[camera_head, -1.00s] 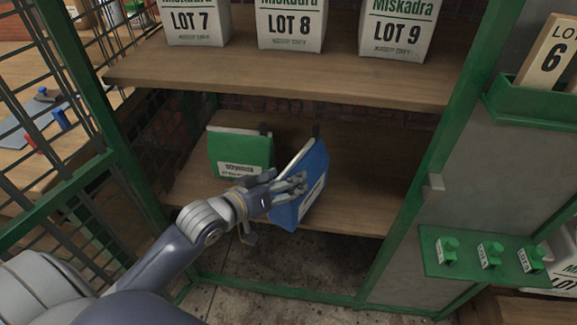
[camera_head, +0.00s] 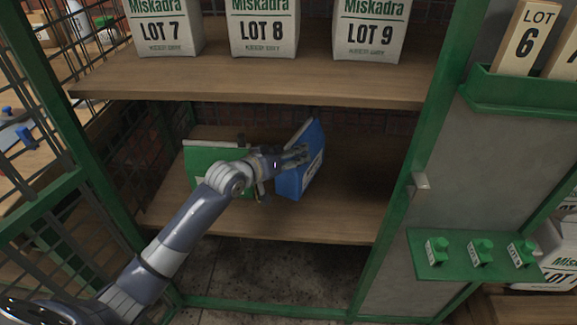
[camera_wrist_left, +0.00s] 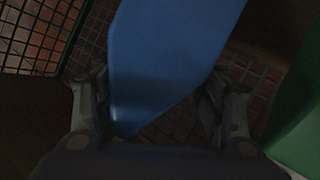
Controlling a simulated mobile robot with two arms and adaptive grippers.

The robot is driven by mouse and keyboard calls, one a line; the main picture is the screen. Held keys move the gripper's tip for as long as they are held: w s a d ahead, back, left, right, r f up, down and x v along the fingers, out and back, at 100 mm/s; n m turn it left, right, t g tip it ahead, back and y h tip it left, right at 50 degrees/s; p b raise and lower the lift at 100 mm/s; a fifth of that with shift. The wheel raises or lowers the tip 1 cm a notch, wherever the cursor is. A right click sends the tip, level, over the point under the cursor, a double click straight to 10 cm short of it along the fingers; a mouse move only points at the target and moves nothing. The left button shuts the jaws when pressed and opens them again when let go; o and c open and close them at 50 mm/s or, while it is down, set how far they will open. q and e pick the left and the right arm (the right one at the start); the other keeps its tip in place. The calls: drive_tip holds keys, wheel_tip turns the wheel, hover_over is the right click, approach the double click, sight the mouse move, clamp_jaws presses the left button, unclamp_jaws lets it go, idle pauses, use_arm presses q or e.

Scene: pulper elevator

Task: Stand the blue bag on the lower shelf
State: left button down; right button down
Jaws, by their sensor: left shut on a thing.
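The blue bag (camera_head: 301,172) is over the lower shelf (camera_head: 345,215), tilted, with a white label on its right side. My left gripper (camera_head: 290,160) is shut on the blue bag from its left side. In the left wrist view the blue bag (camera_wrist_left: 170,60) fills the space between the two fingers of my left gripper (camera_wrist_left: 155,105). I cannot tell whether the bag's bottom touches the shelf. My right gripper is not in view.
A green bag (camera_head: 212,160) stands on the lower shelf just left of the blue one, partly behind my left arm. The upper shelf (camera_head: 250,80) holds white LOT 7, LOT 8 and LOT 9 bags. Shelf room right of the blue bag is free. A green post (camera_head: 412,190) bounds the right.

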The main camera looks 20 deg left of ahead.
sight(292, 183)
use_arm(q)
wheel_tip(292, 183, down, 3)
drive_tip(key=shift+f+b, duration=0.15)
drive_tip(key=shift+b, duration=0.5)
drive_tip(key=shift+c, duration=1.9)
unclamp_jaws()
drive_tip(key=shift+s, duration=0.1)
